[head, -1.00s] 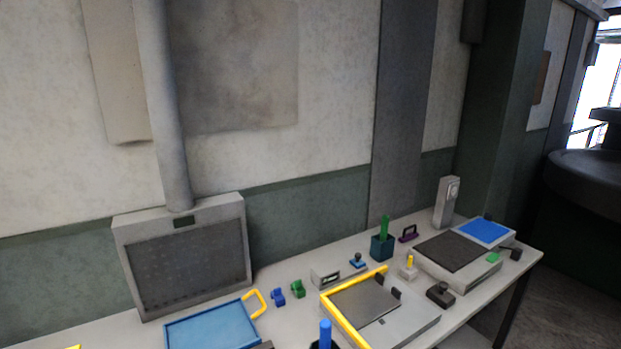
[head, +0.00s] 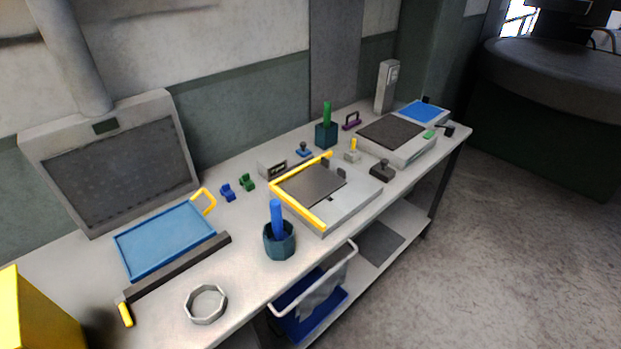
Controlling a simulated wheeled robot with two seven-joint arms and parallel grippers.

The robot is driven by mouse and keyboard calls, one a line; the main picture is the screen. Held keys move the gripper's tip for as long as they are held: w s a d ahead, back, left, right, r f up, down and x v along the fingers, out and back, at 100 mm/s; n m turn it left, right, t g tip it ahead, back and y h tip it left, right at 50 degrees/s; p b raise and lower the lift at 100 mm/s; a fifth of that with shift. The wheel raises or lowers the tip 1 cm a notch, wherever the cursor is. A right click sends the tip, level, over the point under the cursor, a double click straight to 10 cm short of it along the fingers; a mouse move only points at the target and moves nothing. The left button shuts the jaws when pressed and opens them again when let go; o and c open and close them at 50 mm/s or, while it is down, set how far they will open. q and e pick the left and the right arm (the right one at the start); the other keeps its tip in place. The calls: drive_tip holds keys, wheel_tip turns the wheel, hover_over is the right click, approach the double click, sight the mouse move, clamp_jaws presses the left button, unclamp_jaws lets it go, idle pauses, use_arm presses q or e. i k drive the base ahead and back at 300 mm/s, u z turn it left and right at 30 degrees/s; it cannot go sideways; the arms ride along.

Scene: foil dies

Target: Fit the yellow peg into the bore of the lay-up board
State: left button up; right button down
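A small yellow upright piece (head: 353,144) stands on a pale block (head: 352,156) toward the back of the bench; it may be the yellow peg, but it is too small to be sure. A grey board (head: 345,207) with a yellow bar frame (head: 298,206) and a dark plate (head: 311,184) lies mid-bench. A second grey board (head: 404,152) with a dark top lies farther right. I cannot tell which one is the lay-up board, and no bore is discernible. Neither of my grippers is in view.
A blue tray (head: 121,240), a dark bar with yellow handle (head: 178,266), a pale ring (head: 206,304) and a cup with a blue rod (head: 279,242) occupy the front left. A yellow box (head: 35,315) fills the lower-left corner. Floor (head: 500,270) is open at right.

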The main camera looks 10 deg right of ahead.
sight(327, 216)
drive_tip(key=z, duration=2.3)
drive_tip(key=i, duration=1.9)
drive_tip(key=u, duration=3.25)
drive_tip(key=i, duration=0.55)
drive_tip(key=u, duration=0.05)
